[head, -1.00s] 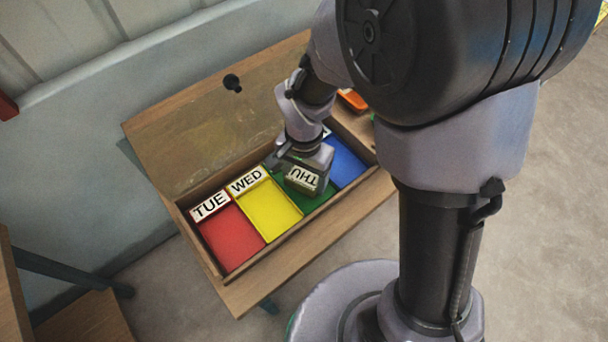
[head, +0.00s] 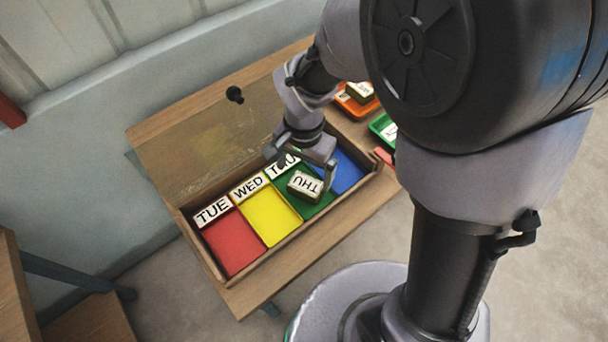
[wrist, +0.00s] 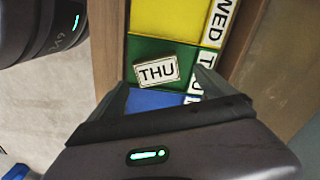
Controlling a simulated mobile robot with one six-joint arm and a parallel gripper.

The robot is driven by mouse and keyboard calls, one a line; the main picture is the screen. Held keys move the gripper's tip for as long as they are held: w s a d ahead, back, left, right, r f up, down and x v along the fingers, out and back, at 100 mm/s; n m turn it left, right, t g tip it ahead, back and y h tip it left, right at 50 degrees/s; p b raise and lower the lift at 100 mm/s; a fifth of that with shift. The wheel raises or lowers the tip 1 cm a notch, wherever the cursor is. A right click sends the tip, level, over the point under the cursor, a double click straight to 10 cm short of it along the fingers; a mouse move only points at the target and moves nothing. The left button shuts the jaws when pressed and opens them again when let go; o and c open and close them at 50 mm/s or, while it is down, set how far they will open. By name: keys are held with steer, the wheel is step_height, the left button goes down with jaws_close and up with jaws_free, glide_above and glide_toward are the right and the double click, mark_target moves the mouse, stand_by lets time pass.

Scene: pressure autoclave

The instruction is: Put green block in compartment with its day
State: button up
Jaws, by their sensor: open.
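The green block (head: 305,186), with a white THU label on top, lies in the green THU compartment (head: 318,207) of the wooden box. In the wrist view the THU block (wrist: 157,72) rests on the green floor (wrist: 140,46), with only its labelled top clearly visible.
The red TUE (head: 232,243), yellow WED (head: 270,215) and blue (head: 347,172) compartments look empty. The blue one's label is hidden. An orange tray (head: 357,106) holding a block and a green tray (head: 381,129) stand at the right. The open lid (head: 200,140) lies behind the box.

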step_height(320, 180, up, 7)
steer(key=p, duration=0.2)
step_height(320, 180, up, 7)
steer(key=t+y, duration=0.1)
steer(key=t, duration=0.1)
glide_above(305, 184)
steer(key=s+d, duration=0.3)
steer(key=s+d+r+n+t, duration=0.1)
steer(key=s+r+t, duration=0.1)
steer(key=s+r, duration=0.1)
steer(key=s+d+r+n+t+y, duration=0.1)
steer(key=s+d+r, duration=0.1)
steer(key=s, duration=0.3)
steer(key=shift+d+r+t, duration=0.25)
steer(key=shift+r+t, duration=0.15)
steer(key=shift+r, duration=0.4)
